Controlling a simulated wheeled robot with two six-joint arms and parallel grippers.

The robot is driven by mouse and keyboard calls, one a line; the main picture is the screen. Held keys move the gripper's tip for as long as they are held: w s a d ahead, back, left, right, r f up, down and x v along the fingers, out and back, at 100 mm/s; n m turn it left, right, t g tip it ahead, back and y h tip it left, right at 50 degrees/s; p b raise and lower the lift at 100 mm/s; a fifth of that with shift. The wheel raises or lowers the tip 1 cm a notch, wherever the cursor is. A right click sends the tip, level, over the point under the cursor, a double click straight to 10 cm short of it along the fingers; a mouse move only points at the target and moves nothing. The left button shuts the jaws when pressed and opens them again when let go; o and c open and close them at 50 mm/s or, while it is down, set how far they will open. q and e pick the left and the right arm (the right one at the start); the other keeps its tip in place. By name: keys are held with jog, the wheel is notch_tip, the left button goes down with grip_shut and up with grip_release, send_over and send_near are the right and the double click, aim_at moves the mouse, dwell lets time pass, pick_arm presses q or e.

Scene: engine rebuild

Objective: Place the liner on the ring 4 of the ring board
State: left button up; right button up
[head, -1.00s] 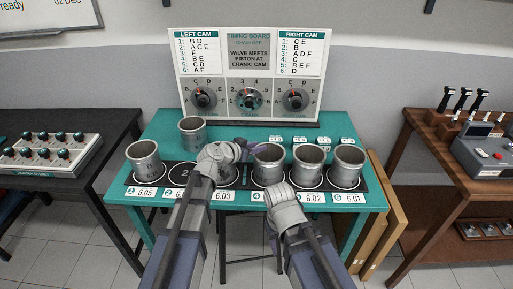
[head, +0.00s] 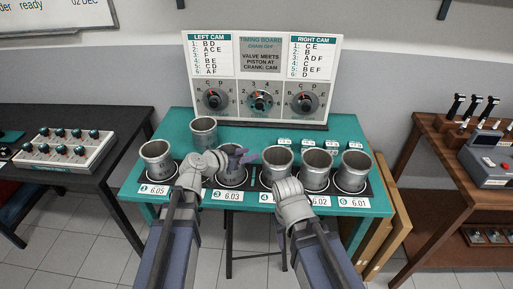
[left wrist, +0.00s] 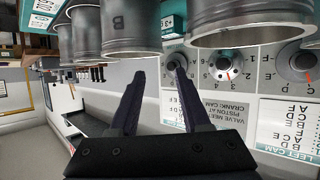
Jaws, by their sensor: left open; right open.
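Several grey metal liners stand on the teal table. One liner (head: 277,160) stands at the ring 4 place of the ring board (head: 263,183); its base is partly hidden by my right gripper (head: 286,186), so I cannot tell how it sits. Another liner (head: 204,133) stands on bare table behind the board. Others stand at rings 1, 3, 5 and 6. My left gripper (head: 239,155) is open over the row near the ring 3 liner (head: 231,174); in the left wrist view its fingers (left wrist: 158,70) are apart and empty. My right gripper's fingertips are hidden.
The timing board (head: 261,75) stands at the table's back. A liner marked B (left wrist: 122,30) hangs at the top of the left wrist view, which is upside down. A dark table (head: 75,170) is left, a brown bench (head: 455,165) right. Ring 2 is hidden by my left arm.

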pick_arm(q)
jog(key=s+d+f+g+y, duration=0.2)
jog(key=s+d+f+g, duration=0.5)
jog(key=s, duration=0.4)
jog(key=s+a+f+n+g+y, duration=0.3)
jog(key=s+y, duration=0.4)
jog(key=s, duration=0.4)
notch_tip(320, 180, down, 2)
jog(key=shift+s+a+f+g+y, duration=0.15)
jog(key=shift+s+a+g+y, duration=0.2)
jog(key=shift+a, duration=0.45)
